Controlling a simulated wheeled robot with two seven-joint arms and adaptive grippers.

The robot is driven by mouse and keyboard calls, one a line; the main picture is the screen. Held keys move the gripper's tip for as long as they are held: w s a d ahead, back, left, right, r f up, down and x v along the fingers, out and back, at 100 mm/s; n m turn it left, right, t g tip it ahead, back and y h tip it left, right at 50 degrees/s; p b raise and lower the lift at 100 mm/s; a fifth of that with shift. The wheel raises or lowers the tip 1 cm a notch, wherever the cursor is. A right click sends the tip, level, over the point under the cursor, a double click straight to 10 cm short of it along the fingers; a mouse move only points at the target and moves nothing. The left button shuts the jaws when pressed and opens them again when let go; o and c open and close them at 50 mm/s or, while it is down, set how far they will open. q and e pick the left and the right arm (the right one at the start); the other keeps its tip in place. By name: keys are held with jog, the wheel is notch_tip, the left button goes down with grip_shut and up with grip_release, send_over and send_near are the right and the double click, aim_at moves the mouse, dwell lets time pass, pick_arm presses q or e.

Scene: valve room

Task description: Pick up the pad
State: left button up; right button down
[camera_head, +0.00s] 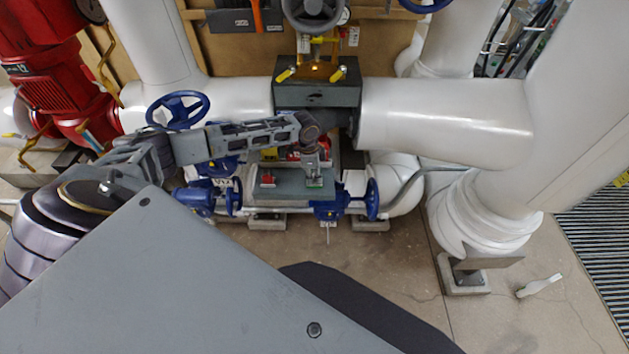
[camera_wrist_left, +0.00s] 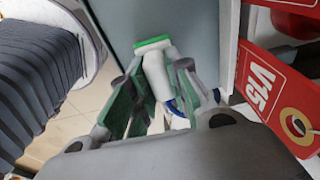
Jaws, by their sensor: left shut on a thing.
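The pad (camera_wrist_left: 153,45) shows in the left wrist view as a green strip on a white handle-like body, at the tips of my left gripper (camera_wrist_left: 160,85). The white body sits between the two fingers, which are closed on it. In the head view, my left gripper (camera_head: 313,174) points down over a grey tabletop, with the green of the pad (camera_head: 314,183) at its tips. The fingers hide part of it. I cannot tell whether the pad touches the surface. My right gripper is not in view.
The grey tabletop (camera_head: 285,190) is small and hemmed in by blue valves (camera_head: 330,205) and white pipes (camera_head: 445,120). A white object (camera_head: 538,286) lies on open floor at the right.

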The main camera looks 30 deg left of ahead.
aim_at(314, 175)
pick_arm(q)
grip_shut()
jog(key=shift+r, duration=5.05)
jog(key=shift+o, duration=0.9)
grip_release()
grip_shut()
